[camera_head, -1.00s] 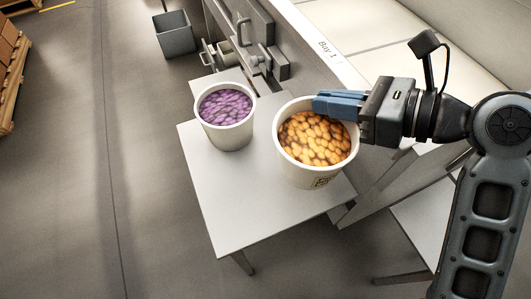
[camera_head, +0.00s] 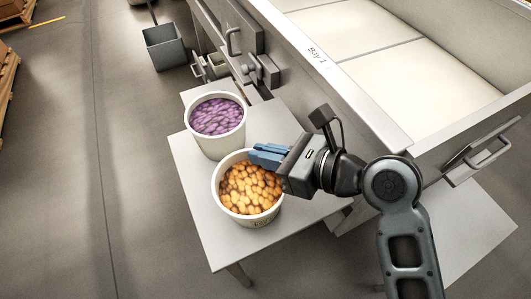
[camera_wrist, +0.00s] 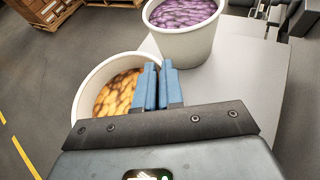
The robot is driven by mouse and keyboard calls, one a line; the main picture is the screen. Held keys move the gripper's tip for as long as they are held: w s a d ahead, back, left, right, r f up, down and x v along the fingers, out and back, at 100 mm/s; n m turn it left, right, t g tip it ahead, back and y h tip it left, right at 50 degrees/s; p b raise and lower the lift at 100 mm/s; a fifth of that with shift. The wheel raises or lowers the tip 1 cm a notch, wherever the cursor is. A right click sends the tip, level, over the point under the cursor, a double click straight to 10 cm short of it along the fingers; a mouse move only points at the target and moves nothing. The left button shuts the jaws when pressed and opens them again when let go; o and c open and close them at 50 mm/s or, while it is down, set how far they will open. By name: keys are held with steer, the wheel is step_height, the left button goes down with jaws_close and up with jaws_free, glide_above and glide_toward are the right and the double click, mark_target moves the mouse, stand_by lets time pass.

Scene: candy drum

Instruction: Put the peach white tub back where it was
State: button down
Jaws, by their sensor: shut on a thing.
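The peach white tub (camera_head: 254,221) is a white tub full of orange-peach candies, over the front part of a small white table (camera_head: 196,196). My gripper (camera_head: 268,154) is shut on its rim at the upper right side, with the blue fingers over the edge. In the wrist view the tub (camera_wrist: 84,88) shows left of the blue fingers (camera_wrist: 158,90). The tub is upright. I cannot tell whether its base touches the table.
A white tub of purple candies (camera_head: 210,143) stands just behind the peach tub on the same table. A large bin marked Bay 1 (camera_head: 340,75) is at the right. A grey box (camera_head: 165,46) is on the floor behind. Bare tabletop shows at the front left.

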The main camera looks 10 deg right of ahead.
steer(key=c, duration=1.3)
jaws_free()
steer(key=shift+f, duration=0.1)
steer(key=shift+o, duration=0.2)
steer(key=v, duration=1.2)
